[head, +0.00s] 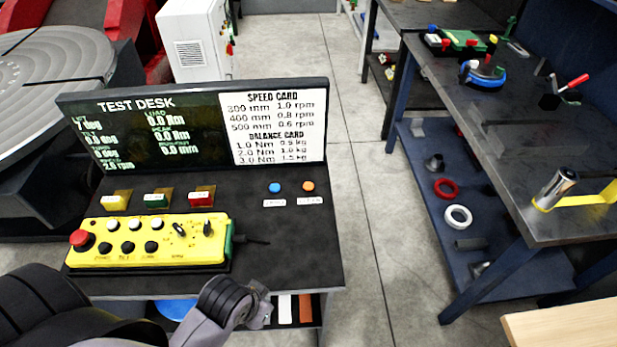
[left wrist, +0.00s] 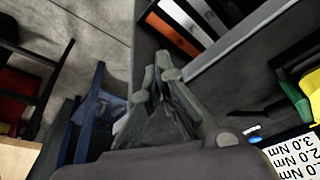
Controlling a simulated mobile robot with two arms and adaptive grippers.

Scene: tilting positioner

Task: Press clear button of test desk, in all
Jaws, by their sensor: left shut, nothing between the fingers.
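The test desk (head: 325,235) has a dark top with a tilted display panel (head: 190,130) at its back. On its right half are a blue button (head: 275,187) and an orange button (head: 308,186), each with a small white label below. The label text is too small to read, so I cannot tell which is the clear button. My left gripper (head: 262,302) is at the desk's front edge, in front of and below the two buttons, apart from them. In the left wrist view its fingers (left wrist: 160,65) are together and empty. My right gripper is not in view.
A yellow control box (head: 150,240) with a red knob and several switches lies on the desk's left. A workbench (head: 480,110) with tools stands right, past clear floor. Space above the desk's right half is free.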

